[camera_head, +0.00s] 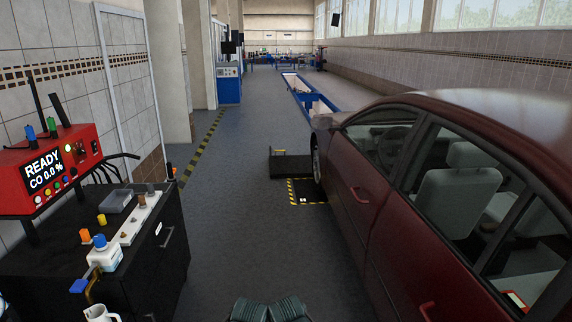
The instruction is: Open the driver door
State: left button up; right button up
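A dark red car (455,118) stands along the right side, facing away from me. Its near-side front door, the driver door (346,165), looks shut, with its panel in line with the body.
A black cabinet (168,262) on the left carries a red gas analyser (72,152) reading READY, bottles and a tray. The grey floor (235,225) between cabinet and car is clear. A dark platform (290,166) with a yellow-black marked plate lies near the front wheel.

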aim_at(349, 167)
jog(key=i, duration=0.9)
jog(key=i+z, duration=0.1)
jog(key=i, duration=0.75)
jog(key=i+z, duration=0.45)
jog(key=i, duration=0.15)
jog(key=i+j+z, duration=0.1)
jog(key=i+z, duration=0.35)
jog(key=i, duration=0.15)
jog(key=z, duration=0.2)
